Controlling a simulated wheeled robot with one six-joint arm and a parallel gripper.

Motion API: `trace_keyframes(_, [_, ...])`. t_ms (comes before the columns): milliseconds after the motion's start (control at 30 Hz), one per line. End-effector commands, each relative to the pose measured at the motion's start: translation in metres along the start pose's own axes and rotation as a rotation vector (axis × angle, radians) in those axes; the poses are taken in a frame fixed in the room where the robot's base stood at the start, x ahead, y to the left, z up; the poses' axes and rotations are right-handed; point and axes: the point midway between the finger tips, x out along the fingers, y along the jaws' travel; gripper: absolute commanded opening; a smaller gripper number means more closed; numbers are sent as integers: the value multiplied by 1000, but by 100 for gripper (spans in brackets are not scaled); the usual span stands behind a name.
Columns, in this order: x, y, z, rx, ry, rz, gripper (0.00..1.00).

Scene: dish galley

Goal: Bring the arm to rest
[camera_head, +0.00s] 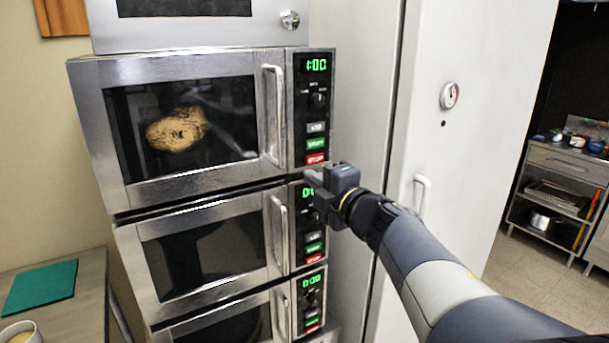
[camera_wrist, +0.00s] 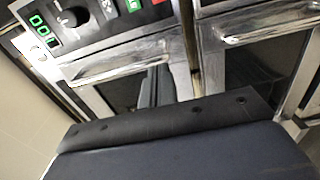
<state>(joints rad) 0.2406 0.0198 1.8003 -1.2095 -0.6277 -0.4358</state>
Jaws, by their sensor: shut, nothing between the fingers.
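My gripper (camera_head: 318,188) is shut and empty. In the head view it is just in front of the stacked microwaves' control panels, below the red button of the upper microwave (camera_head: 90,150). My arm (camera_head: 425,268) reaches in from the lower right. In the wrist view, a dark part of my gripper fills the lower half and the fingertips cannot be made out. Beyond it are microwave doors, a door handle (camera_wrist: 118,70) and a control panel (camera_wrist: 100,12). Whether my gripper touches the panel cannot be told.
The upper microwave is closed, shows 1:00, and holds a brown round food item (camera_head: 177,130). The middle microwave (camera_head: 205,262) is closed. A tall white cabinet (camera_head: 480,130) stands at right. A table with a green mat (camera_head: 40,287) and a cup (camera_head: 20,333) is at lower left.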

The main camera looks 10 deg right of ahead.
Motion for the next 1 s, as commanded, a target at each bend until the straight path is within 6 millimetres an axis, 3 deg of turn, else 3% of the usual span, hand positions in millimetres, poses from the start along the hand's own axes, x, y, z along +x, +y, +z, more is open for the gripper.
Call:
trace_keyframes(233, [-26,0,0,-1,-1,0,0])
trace_keyframes(633, [-29,0,-1,0,0,-1,0])
trace_keyframes(833, [-19,0,-1,1,2,-2,0])
trace_keyframes(1000, [6,0,-1,3,4,-2,0])
